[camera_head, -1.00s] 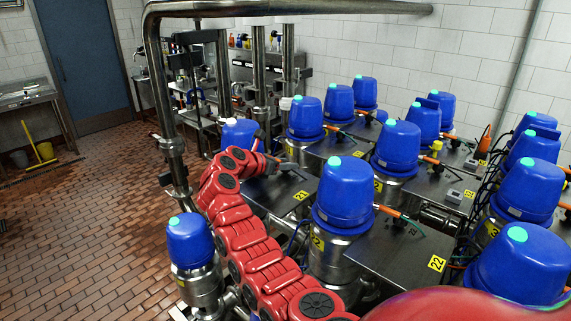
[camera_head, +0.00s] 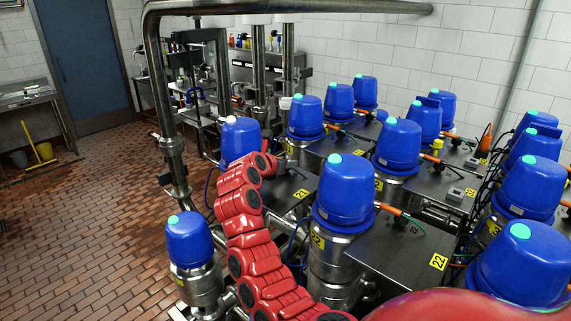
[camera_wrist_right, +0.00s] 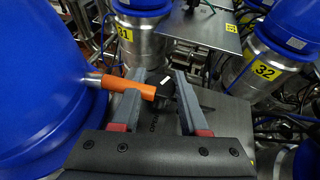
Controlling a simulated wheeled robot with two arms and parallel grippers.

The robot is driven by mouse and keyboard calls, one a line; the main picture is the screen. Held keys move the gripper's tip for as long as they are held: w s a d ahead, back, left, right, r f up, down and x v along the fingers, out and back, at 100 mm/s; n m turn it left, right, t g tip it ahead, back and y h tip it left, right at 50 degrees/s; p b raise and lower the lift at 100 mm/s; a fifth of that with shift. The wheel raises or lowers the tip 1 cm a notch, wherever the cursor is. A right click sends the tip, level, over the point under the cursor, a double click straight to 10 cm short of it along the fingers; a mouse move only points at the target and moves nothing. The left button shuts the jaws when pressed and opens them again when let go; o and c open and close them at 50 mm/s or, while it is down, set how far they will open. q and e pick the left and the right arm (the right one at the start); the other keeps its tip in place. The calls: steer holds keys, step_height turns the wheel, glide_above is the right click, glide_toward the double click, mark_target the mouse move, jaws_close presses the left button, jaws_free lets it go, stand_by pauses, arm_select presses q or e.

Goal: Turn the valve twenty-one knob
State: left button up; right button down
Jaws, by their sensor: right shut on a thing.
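My right arm reaches past the blue-domed valve (camera_head: 240,138) to the metal plate with the yellow 21 label (camera_head: 301,194). My right gripper (camera_head: 284,164) is small and partly hidden there in the head view. In the right wrist view the right gripper (camera_wrist_right: 160,84) has its two grey fingers on either side of a black knob (camera_wrist_right: 163,97) with a white mark, and is shut on it. An orange connector (camera_wrist_right: 140,88) runs from the blue dome (camera_wrist_right: 40,75) at the left to the knob. Lettering on the plate is partly covered. My left gripper is not in view.
A blue-domed valve (camera_head: 343,193) with a plate labelled 22 (camera_head: 438,262) stands close to the right of my arm. More domes crowd the right side. Valves labelled 31 (camera_wrist_right: 126,38) and 32 (camera_wrist_right: 265,71) stand beyond the gripper. Open tiled floor lies left.

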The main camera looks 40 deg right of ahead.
steer(key=shift+s+d+n+t+y, duration=0.15)
steer(key=shift+n+t+y, duration=0.15)
steer(key=shift+n+t, duration=0.6)
steer(key=shift+n+t+y, duration=0.4)
steer(key=shift+t+y, duration=0.1)
steer(key=shift+t, duration=0.1)
steer(key=shift+n, duration=0.4)
steer(key=shift+n+t+y+b, duration=1)
steer(key=shift+n+t+y, duration=0.5)
steer(key=shift+n+t, duration=0.1)
steer(key=shift+c, duration=2.1)
jaws_free()
steer(key=shift+a, duration=0.2)
